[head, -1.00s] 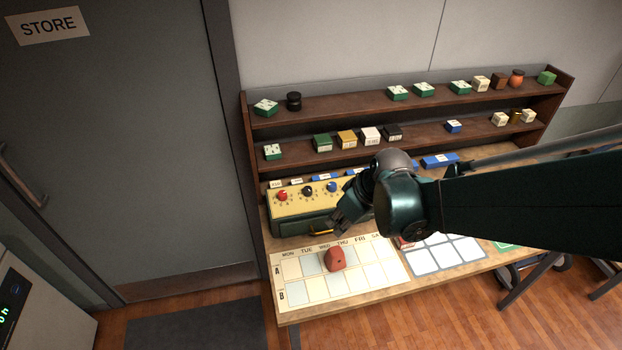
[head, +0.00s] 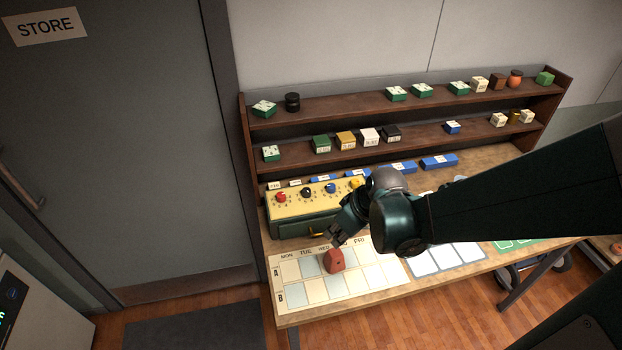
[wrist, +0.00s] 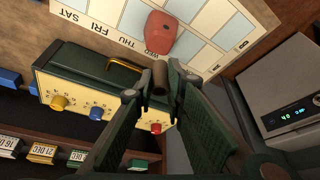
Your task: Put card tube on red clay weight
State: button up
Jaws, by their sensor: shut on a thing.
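The red clay weight (head: 334,261) sits on the white weekday chart (head: 355,289), near the WED column. It also shows at the top of the wrist view (wrist: 160,32). My gripper (head: 337,240) is just behind the weight in the head view. In the wrist view my gripper (wrist: 160,82) is shut on a small brown card tube (wrist: 160,75), held between the fingertips. The tube appears apart from the weight, but the height between them is hard to tell. In the head view the tube cannot be made out.
A dark green box with a yellow top and coloured knobs (head: 290,211) stands behind the chart, close to my gripper. A wooden shelf (head: 345,102) with small boxes rises behind. A second white grid (head: 450,258) lies to the right. The chart's front squares are clear.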

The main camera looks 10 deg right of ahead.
jog(key=shift+f, duration=0.7)
jog(key=shift+f+b, duration=0.4)
jog(key=shift+f, duration=1.5)
jog(key=shift+f, duration=0.15)
jog(key=o, duration=0.8)
jog(key=shift+c, duration=0.2)
jog(key=shift+r, duration=0.25)
jog(key=p+v, duration=0.2)
jog(key=v, duration=1)
jog(key=shift+s, duration=0.1)
